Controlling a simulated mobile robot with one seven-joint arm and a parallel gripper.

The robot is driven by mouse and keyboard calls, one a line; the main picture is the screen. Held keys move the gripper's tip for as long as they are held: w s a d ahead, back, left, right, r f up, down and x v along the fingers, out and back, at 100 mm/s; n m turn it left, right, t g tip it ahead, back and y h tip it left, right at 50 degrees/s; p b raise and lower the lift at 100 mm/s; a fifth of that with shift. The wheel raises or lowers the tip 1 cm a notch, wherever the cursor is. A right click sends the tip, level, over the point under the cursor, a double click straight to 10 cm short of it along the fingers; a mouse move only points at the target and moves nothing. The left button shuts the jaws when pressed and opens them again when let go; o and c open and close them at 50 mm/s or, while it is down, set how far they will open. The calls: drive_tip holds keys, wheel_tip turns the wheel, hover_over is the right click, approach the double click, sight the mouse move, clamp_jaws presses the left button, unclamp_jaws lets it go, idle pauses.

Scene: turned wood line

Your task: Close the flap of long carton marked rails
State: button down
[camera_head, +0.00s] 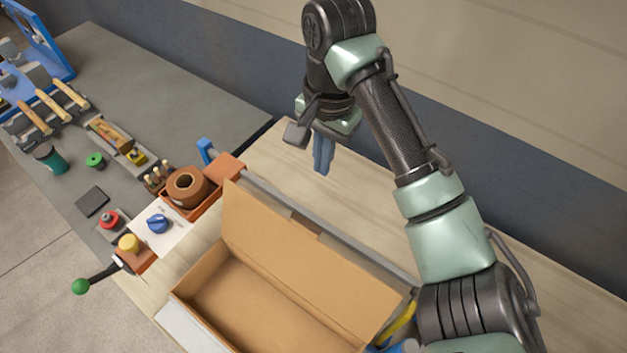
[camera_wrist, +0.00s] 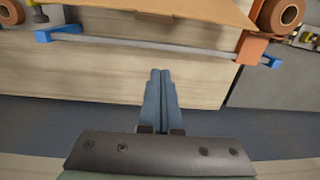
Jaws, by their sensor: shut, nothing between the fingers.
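The long carton (camera_head: 186,294) is an open brown cardboard box on the light wood bench, at the bottom middle of the head view. Its flap (camera_head: 300,268) stands up and leans back along the far long side. The box's inside looks empty, and no rails mark can be read. A cardboard edge, likely the flap (camera_wrist: 160,12), crosses the top of the wrist view. My gripper (camera_head: 322,168) is shut and empty, pointing down beyond the flap, apart from it. Its closed blue-grey fingers also show in the wrist view (camera_wrist: 160,90).
A metal bar (camera_wrist: 150,42) runs along the bench behind the carton, with blue and orange end blocks. A brown tape roll (camera_head: 188,186) sits left of the carton.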

drive_tip(key=s+a+f+p, duration=0.1)
drive_tip(key=s+f, duration=0.3)
drive_tip(key=f, duration=0.4)
drive_tip(key=shift+s+a+f+g, duration=0.2)
drive_tip(key=shift+s+f+g, duration=0.05)
drive_tip(key=shift+f+g, duration=0.05)
drive_tip(key=shift+w, duration=0.1)
idle(0.4)
